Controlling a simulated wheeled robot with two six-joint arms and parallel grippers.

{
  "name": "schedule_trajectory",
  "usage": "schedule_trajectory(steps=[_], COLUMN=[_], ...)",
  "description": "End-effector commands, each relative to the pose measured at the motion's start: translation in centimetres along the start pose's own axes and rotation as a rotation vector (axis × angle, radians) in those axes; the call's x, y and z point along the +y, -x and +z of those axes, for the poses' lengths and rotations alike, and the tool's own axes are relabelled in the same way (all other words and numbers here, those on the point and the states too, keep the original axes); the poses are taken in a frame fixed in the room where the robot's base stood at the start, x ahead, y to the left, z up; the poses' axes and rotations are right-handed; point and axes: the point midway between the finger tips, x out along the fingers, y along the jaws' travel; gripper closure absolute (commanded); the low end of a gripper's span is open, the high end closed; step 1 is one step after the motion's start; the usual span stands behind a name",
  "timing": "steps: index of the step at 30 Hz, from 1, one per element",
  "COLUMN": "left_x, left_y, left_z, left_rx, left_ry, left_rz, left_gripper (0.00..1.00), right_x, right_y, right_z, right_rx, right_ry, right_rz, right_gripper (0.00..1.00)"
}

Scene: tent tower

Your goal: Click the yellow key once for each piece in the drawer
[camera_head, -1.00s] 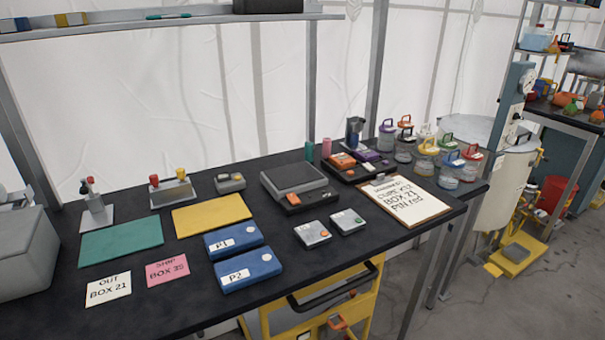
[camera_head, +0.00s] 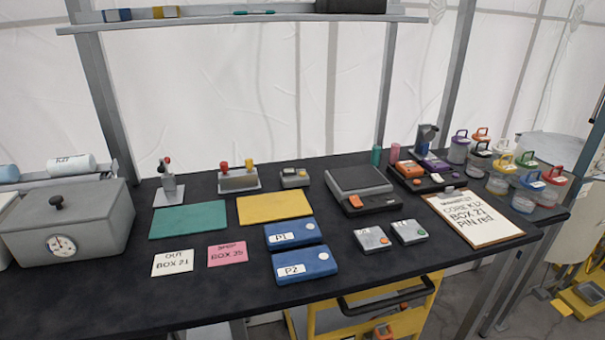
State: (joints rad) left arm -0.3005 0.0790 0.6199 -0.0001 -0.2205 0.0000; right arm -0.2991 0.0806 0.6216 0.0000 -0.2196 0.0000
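Neither of my grippers is in view. A yellow drawer unit (camera_head: 408,316) stands under the front right of the black table; its dark handle (camera_head: 388,295) shows, and whatever is inside is hidden. A small grey device (camera_head: 295,178) with a yellowish patch stands farther back; I cannot tell whether that patch is a key. A white stand (camera_head: 239,181) behind the yellow mat carries a red and a yellow knob.
Blue boxes P1 (camera_head: 292,234) and P2 (camera_head: 304,265), a green mat (camera_head: 188,220), a yellow mat (camera_head: 274,208) and two cards lie mid-table. A grey box with a gauge (camera_head: 68,223) stands left, a clipboard (camera_head: 473,217) and lidded jars right. The front left tabletop is clear.

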Motion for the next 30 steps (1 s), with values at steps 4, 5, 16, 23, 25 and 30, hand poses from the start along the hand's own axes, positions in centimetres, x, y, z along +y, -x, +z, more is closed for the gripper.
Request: schedule_trajectory(steps=[4, 5, 16, 23, 25, 30], left_x=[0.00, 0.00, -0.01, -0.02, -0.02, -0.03], left_y=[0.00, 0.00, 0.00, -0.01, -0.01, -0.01], left_z=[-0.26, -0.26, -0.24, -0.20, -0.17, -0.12], left_rx=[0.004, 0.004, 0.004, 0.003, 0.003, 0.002], left_ry=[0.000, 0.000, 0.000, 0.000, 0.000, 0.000], left_rz=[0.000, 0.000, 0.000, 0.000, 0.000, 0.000], left_gripper=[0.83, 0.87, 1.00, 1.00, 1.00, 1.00], right_x=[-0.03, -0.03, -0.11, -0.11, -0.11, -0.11], right_y=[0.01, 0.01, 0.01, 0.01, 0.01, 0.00], right_z=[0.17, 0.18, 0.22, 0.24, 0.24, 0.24], right_rx=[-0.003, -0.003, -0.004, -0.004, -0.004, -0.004], right_ry=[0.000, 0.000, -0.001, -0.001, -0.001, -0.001], right_rz=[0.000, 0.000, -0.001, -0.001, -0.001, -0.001], right_gripper=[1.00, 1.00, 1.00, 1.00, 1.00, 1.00])
